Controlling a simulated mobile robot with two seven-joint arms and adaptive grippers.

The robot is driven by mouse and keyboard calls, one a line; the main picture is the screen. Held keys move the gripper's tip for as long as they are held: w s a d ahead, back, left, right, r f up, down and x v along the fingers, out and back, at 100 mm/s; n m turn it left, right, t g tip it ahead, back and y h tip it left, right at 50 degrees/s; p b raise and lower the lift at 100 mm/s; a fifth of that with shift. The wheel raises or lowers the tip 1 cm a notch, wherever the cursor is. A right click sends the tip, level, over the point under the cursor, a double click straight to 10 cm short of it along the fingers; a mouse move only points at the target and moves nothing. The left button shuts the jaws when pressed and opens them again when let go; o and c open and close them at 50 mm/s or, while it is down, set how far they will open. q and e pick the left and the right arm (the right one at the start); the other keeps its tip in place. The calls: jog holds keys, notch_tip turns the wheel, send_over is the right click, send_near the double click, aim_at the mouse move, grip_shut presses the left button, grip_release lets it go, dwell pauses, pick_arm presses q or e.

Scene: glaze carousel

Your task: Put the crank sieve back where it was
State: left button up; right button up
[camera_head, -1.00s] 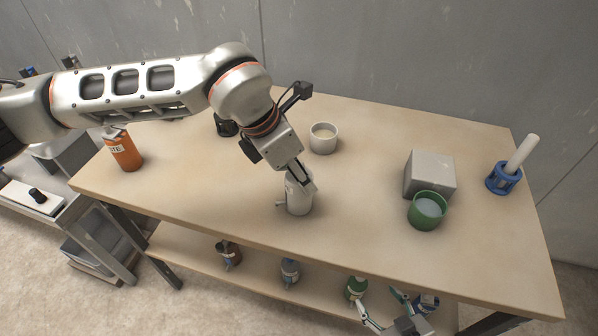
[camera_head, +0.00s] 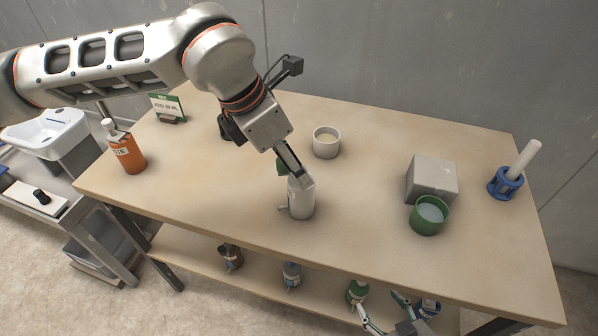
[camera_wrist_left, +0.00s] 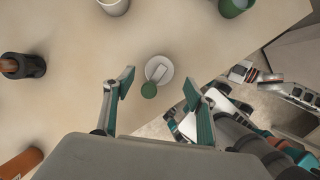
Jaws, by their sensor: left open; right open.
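A pale grey-white cylinder (camera_head: 301,202) with a small side stub stands upright on the table; I take it for the crank sieve. In the head view the left gripper (camera_head: 291,163) partly covers the cylinder's top. My right gripper (camera_head: 385,310) is open, low at the table's front, away from the cylinder.
A white cup (camera_head: 326,143) stands behind the cylinder. A grey block (camera_head: 431,178), green cup (camera_head: 429,215) and blue holder with a white rod (camera_head: 506,184) are on the right. An orange bottle (camera_head: 127,156) and small sign (camera_head: 167,108) are left. Several bottles stand on the lower shelf (camera_head: 195,256).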

pick_arm(q)
jog(key=v, duration=0.5)
jog(key=shift+a+r, duration=0.1)
jog(key=shift+r, duration=0.3)
jog(key=shift+s, duration=0.1)
